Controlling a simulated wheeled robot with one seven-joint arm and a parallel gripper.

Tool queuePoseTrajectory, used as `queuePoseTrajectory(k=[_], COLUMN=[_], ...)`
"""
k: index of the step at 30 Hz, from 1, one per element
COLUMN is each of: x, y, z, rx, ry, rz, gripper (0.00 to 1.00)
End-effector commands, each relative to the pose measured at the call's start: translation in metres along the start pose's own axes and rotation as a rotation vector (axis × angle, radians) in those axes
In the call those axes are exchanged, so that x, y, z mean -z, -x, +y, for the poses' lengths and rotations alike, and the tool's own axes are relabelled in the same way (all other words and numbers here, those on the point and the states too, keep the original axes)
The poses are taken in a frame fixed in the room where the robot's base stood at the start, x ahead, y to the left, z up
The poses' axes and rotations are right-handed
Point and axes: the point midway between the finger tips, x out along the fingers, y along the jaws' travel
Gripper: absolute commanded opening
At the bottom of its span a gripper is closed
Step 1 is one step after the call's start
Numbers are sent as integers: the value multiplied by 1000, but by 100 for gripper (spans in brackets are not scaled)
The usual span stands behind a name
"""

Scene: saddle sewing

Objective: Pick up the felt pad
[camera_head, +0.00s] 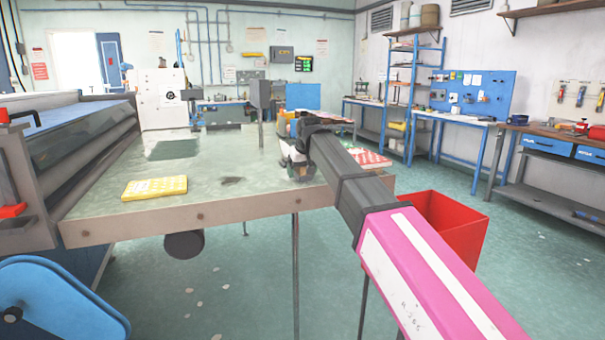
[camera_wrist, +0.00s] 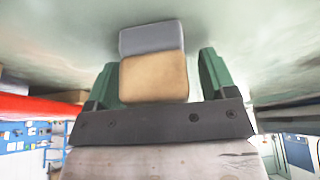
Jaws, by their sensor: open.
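A small block with a grey part and a tan part, which looks like the felt pad (camera_wrist: 154,78), sits between the two green fingers of my gripper (camera_wrist: 157,60) in the wrist view. The fingers stand open on either side of it, with a visible gap at least on the right. Whether the pad touches the table is unclear. In the head view my gripper (camera_head: 297,168) is low over the right part of the worktable (camera_head: 110,215), and my arm hides much of that spot. The pad cannot be made out clearly there.
A yellow dotted pad (camera_head: 155,187) lies at the table's front left. A red-and-white patterned item (camera_head: 372,158) lies right of my arm. A red bin (camera_head: 447,222) stands beyond the table's right side. A large roller machine (camera_head: 80,140) borders the left. The table's middle is mostly clear.

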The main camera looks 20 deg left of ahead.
Motion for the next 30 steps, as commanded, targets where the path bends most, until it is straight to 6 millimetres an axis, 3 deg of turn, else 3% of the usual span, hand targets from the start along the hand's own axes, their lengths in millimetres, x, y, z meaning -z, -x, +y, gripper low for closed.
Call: queuePoseTrajectory(k=[3,8,22,30], x=[0,0,3,18], y=[0,1,7,43], z=[0,0,0,-2], rx=[0,0,0,0], ry=[0,0,0,1], rz=[0,0,2,4], gripper=[74,22,22,22])
